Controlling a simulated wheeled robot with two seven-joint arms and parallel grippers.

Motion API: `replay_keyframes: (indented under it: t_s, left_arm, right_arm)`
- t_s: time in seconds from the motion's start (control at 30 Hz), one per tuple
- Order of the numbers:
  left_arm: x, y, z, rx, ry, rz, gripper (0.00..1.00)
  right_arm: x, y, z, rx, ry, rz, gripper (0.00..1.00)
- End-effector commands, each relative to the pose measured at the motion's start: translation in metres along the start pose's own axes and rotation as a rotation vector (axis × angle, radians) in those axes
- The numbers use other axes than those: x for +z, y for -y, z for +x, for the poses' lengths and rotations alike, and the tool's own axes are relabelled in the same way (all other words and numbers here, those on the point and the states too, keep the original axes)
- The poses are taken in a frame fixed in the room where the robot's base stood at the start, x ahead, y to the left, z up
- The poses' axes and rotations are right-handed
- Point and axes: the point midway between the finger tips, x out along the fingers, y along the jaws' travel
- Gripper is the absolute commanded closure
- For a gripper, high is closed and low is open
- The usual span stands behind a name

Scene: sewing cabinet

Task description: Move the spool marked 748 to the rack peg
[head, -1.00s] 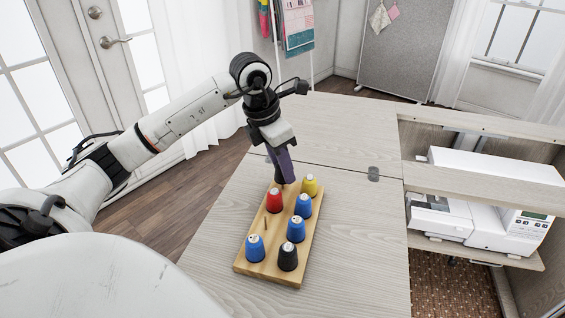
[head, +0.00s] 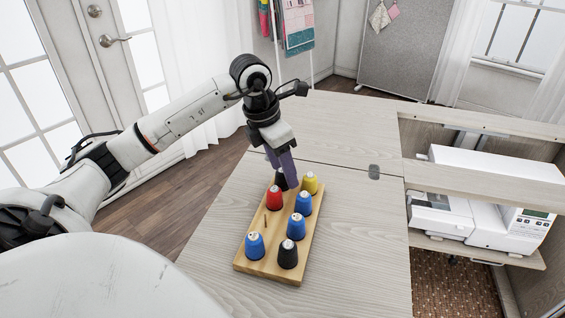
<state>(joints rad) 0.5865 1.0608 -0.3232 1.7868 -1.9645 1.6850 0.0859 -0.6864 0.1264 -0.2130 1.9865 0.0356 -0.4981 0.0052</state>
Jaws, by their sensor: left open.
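A wooden rack (head: 262,267) on the table holds several spools. A bare peg (head: 266,222) stands between the red spool (head: 275,200) and the front-left blue spool (head: 255,247). The number 748 cannot be read on any spool. A black spool (head: 280,182) at the rack's far end is partly hidden by my left gripper (head: 286,182). The gripper is open, its fingers pointing down at that spool; I cannot tell whether they touch it. My right gripper is out of view.
Other spools on the rack are yellow (head: 310,183), blue (head: 303,204), blue (head: 296,227) and black (head: 288,255). A white machine (head: 480,215) sits on a lower shelf at right. The tabletop (head: 355,245) right of the rack is clear.

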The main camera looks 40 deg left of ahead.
Motion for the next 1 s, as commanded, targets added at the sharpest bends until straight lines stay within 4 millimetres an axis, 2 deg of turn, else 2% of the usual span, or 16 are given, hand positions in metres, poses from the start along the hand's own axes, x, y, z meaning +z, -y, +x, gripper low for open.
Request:
replay_keyframes:
  t_s: [0.23, 0.33, 0.5, 0.7, 0.83, 1.0]
  left_arm:
    - [0.000, 0.000, 0.000, 0.000, 0.000, 0.000, 0.49]
    - [0.002, -0.002, -0.021, 0.005, 0.005, -0.001, 0.49]
    - [0.001, -0.001, -0.058, 0.004, 0.005, 0.000, 0.49]
    - [0.001, -0.001, -0.091, 0.002, 0.003, 0.000, 0.49]
    - [0.000, 0.000, -0.101, 0.001, 0.001, 0.000, 0.49]
    - [0.000, 0.000, -0.103, 0.000, 0.000, 0.000, 0.49]
  right_arm:
    - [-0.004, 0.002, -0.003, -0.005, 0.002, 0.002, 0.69]
    - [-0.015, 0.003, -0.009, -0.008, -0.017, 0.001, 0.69]
    - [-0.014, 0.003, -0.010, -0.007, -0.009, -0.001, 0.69]
    - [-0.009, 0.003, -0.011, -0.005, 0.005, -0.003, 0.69]
    - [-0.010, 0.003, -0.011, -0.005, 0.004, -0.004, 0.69]
    - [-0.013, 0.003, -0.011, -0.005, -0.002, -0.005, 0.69]
